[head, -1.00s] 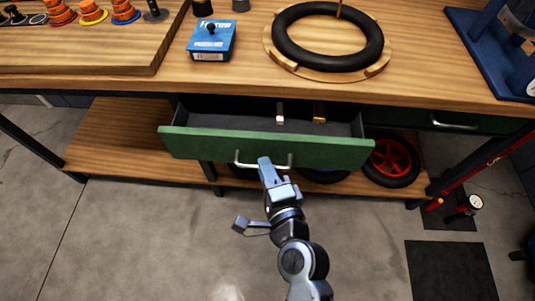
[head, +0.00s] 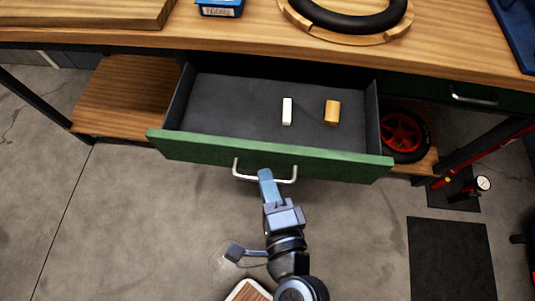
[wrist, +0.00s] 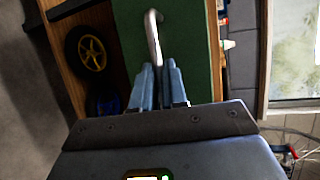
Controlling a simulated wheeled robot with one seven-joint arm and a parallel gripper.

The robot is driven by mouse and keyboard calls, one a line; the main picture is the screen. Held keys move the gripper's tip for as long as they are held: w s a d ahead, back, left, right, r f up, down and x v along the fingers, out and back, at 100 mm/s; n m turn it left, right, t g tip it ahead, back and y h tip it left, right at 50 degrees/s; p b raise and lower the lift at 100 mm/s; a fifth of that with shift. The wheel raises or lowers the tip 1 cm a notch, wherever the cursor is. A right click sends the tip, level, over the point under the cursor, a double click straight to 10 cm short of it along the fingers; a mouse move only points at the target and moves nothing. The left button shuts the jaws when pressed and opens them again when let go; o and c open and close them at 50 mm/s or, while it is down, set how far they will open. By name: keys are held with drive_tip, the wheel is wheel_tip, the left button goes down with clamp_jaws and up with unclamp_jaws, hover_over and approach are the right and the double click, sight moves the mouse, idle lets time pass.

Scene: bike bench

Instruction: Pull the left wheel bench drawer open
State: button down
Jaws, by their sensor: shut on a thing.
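The left wheel bench drawer (head: 270,157) has a green front and is pulled well out, its dark grey inside showing in the head view. Its silver bar handle (head: 240,172) is on the front panel. My gripper (head: 265,175) is shut on the handle, near its middle. In the wrist view the two blue fingers (wrist: 158,72) close around the handle (wrist: 153,35), with the green front (wrist: 180,50) behind. A white block (head: 287,111) and a tan block (head: 332,112) lie in the drawer.
The wooden bench top (head: 200,38) carries a black tyre on a wooden ring (head: 350,30) and a blue box (head: 220,8). A second green drawer (head: 440,91) at right is shut. A red-rimmed wheel (head: 402,135) stands below.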

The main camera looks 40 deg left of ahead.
drive_tip(key=c, duration=1.2)
unclamp_jaws()
drive_tip(key=b+v, duration=0.2)
drive_tip(key=v, duration=0.5)
drive_tip(key=shift+s+d, duration=0.25)
drive_tip(key=shift+s, duration=0.05)
